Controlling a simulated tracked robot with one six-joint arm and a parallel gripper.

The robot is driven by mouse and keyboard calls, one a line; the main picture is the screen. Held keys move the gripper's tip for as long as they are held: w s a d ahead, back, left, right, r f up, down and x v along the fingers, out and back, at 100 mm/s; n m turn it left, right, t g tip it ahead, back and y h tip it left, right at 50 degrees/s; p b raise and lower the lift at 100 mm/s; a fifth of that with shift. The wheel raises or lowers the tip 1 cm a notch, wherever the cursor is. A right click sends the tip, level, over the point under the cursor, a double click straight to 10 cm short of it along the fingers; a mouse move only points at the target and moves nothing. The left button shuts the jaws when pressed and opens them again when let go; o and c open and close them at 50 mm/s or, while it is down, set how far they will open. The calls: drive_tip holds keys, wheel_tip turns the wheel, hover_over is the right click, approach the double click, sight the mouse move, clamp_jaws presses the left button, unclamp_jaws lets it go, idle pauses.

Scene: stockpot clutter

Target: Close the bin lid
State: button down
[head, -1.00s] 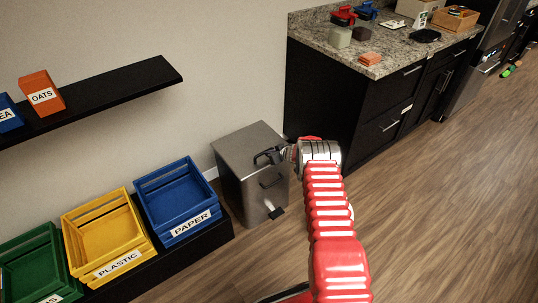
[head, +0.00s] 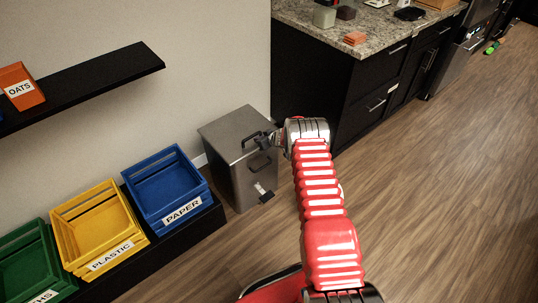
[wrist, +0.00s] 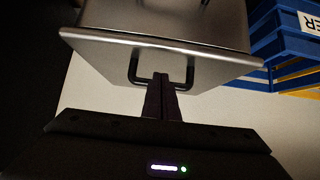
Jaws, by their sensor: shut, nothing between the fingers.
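The grey metal bin (head: 238,160) stands on the floor against the wall. Its flat lid (head: 235,125) lies level on top, with no gap that I can make out in the head view. In the wrist view my gripper (wrist: 161,80) is shut and empty. Its fingertips overlap a dark U-shaped handle (wrist: 134,68); I cannot tell whether they touch it. The lid edge (wrist: 215,54) crosses above them.
Blue (head: 165,185), yellow (head: 95,225) and green (head: 28,262) crates stand on a low black bench left of the bin. A black shelf (head: 100,80) is above. A dark counter cabinet (head: 320,75) stands right of the bin. Wood floor (head: 430,190) is free at right.

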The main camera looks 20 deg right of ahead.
drive_tip(key=s+d+f, duration=0.2)
drive_tip(key=s+f, duration=0.1)
drive_tip(key=s, duration=0.5)
drive_tip(key=shift+s+d+f, duration=0.25)
drive_tip(key=shift+s+d, duration=0.05)
idle(0.4)
